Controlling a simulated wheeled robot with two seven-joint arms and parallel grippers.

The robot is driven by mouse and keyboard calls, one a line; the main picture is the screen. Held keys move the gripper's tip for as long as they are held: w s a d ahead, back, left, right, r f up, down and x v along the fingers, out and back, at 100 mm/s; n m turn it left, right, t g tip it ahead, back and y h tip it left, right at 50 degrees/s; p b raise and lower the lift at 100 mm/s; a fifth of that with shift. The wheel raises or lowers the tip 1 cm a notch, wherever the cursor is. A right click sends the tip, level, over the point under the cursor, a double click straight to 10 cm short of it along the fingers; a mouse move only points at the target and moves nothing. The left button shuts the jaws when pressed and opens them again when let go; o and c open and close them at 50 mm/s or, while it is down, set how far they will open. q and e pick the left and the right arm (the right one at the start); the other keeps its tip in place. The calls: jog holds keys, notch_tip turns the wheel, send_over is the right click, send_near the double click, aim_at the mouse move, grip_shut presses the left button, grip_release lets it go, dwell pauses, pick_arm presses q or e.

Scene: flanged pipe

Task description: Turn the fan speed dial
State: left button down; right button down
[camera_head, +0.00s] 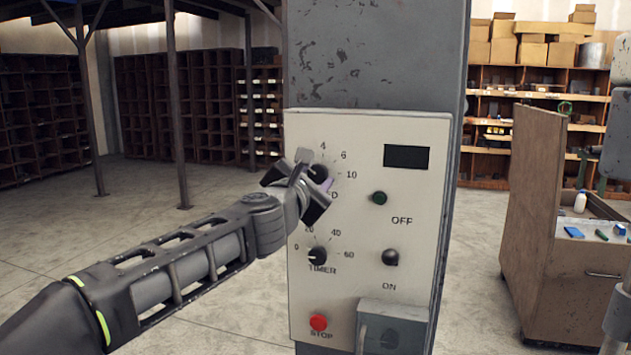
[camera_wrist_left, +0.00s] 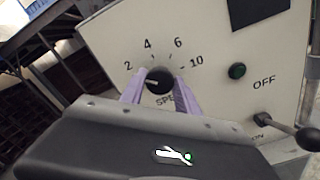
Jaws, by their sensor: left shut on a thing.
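The fan speed dial is a round black knob (camera_head: 319,172) on the upper left of a white control panel (camera_head: 420,225). Numbers from 2 to 10 ring it, with a partly hidden label starting "SPE" below. In the left wrist view the dial (camera_wrist_left: 159,81) shows a white pointer mark facing left, near the 2. My left gripper (camera_head: 316,180) reaches in from the left. Its two pale purple fingers (camera_wrist_left: 160,90) stand on either side of the dial, shut on it. The gripper hides part of the dial and its scale in the head view. My right gripper is not in view.
Below sits the timer dial (camera_head: 317,256), with a red stop button (camera_head: 319,322) under it. To the right are a dark display (camera_head: 407,156), a green button (camera_head: 379,198), an OFF/ON switch (camera_head: 390,257) and a protruding grey box (camera_head: 392,325). A wooden cabinet (camera_head: 545,220) stands farther right.

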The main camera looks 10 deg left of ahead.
pick_arm(q)
jog(key=n, duration=0.2)
jog(key=n+b, duration=0.1)
jog(key=n, duration=0.1)
jog(key=shift+f+n, duration=0.2)
jog(key=shift+n, duration=0.1)
jog(key=shift+n+b, duration=0.55)
jog(key=shift+n, duration=0.85)
jog(key=c, duration=0.9)
grip_release()
jog(key=shift+r, duration=0.15)
jog(key=s, duration=0.7)
jog(key=shift+s+a+b, duration=0.25)
jog(key=shift+s+b, duration=0.15)
jog(key=shift+b, duration=0.05)
